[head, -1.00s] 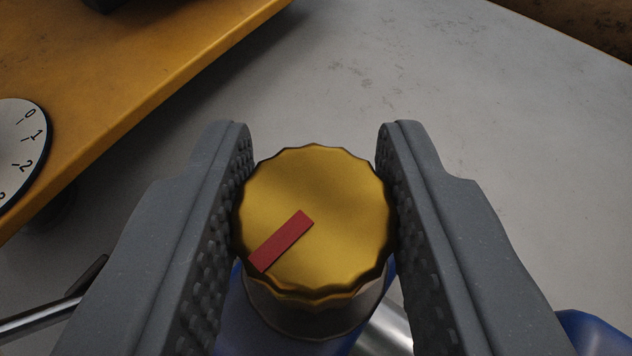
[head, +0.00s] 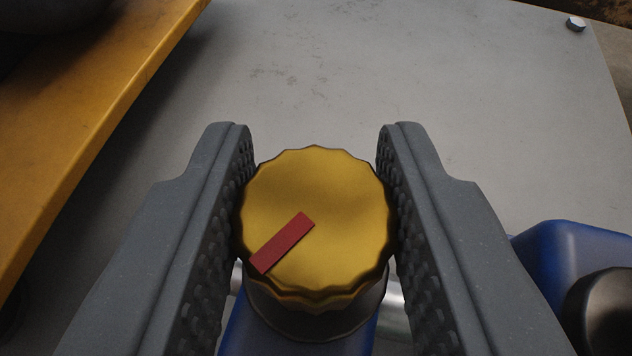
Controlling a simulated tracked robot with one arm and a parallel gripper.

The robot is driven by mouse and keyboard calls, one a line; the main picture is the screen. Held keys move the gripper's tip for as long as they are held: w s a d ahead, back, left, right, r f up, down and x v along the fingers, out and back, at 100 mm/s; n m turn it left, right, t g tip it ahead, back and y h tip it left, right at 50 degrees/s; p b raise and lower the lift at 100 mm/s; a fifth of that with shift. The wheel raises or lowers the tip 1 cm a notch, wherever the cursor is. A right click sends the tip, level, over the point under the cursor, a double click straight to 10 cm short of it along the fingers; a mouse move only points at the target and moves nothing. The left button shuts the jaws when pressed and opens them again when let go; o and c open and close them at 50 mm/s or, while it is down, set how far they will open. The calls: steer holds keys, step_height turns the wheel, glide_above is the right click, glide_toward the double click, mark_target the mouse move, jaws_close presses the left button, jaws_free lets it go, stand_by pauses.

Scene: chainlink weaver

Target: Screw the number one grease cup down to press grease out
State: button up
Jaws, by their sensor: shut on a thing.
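The grease cup (head: 345,205) has a round brass-coloured cap with a scalloped edge and a red bar mark (head: 282,243) on its top, towards the lower left. No number shows on it. Below the cap are a dark collar (head: 310,316) and a blue body (head: 240,335). My gripper (head: 316,200) is shut on the cap, one grey studded finger on its left side and one on its right. The lower part of the cup is hidden under the cap and fingers.
A yellow beam (head: 110,75) runs along the upper left. A grey flat plate (head: 400,70) lies beyond the cap, with a bolt head (head: 575,24) at its far right corner. A blue block (head: 575,255) with a dark round part (head: 610,315) stands close at right.

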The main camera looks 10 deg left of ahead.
steer(key=shift+a, duration=0.1)
steer(key=o, duration=1)
steer(key=shift+s+r, duration=0.1)
steer(key=p+v, duration=0.3)
steer(key=v, duration=1)
steer(key=shift+s+p, duration=0.3)
steer(key=shift+p, duration=0.1)
